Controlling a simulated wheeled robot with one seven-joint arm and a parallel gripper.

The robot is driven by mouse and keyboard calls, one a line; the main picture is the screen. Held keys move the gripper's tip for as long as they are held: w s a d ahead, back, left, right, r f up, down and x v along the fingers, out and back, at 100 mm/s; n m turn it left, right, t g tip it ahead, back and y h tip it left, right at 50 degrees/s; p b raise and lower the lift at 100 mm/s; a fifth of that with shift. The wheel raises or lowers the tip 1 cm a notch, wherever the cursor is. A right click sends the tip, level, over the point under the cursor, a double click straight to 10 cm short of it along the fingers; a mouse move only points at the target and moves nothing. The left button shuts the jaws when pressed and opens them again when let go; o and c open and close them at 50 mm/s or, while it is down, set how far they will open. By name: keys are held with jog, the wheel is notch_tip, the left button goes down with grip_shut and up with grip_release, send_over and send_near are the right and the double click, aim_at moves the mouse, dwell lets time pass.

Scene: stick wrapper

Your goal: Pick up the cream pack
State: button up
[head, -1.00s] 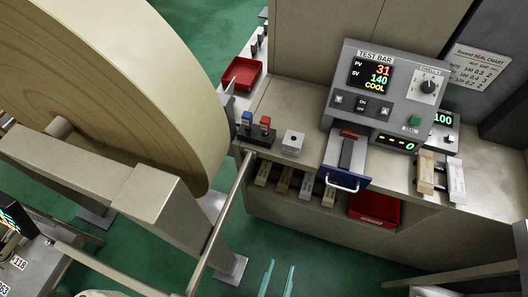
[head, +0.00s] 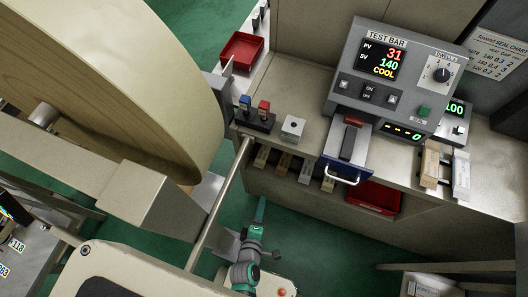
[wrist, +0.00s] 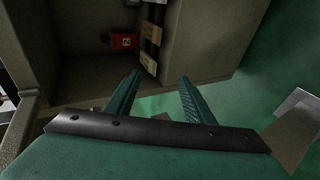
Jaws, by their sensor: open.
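Several packs in brown, tan and pale tones stand in the slots under the bench's front edge, among them a pale pack (head: 306,171). A tan-cream pack (head: 431,163) and a whiter pack (head: 461,174) stand on the bench at right; I cannot tell which pack is the cream one. My gripper (head: 262,205) is below and in front of the slots, apart from them. In the wrist view my gripper (wrist: 160,76) is open and empty, its two teal fingers apart. Beyond the fingertips, a tan pack (wrist: 149,63) shows in the shelf opening.
A grey test unit (head: 396,75) with an open blue-fronted drawer (head: 346,167) is on the bench. A red tray (head: 373,197) sits under it. A large wooden roll (head: 130,90) and a metal rail (head: 220,204) are at left. Green floor lies in front.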

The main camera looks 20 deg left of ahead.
jog(key=w+a+f+n+h, duration=0.1)
jog(key=w+a+f+n, duration=0.4)
jog(key=w+n, duration=0.5)
jog(key=n+t, duration=0.1)
jog(key=n, duration=0.6)
send_near(263, 153)
jog(key=shift+w+a+f+h, duration=0.2)
jog(key=shift+f+h, duration=0.2)
jog(key=shift+f, duration=0.05)
jog(key=shift+w+t, duration=0.3)
jog(key=shift+w, duration=0.35)
jog(key=x, duration=0.6)
jog(key=shift+w+f, duration=0.2)
jog(key=shift+f, duration=0.05)
jog(key=c, duration=0.8)
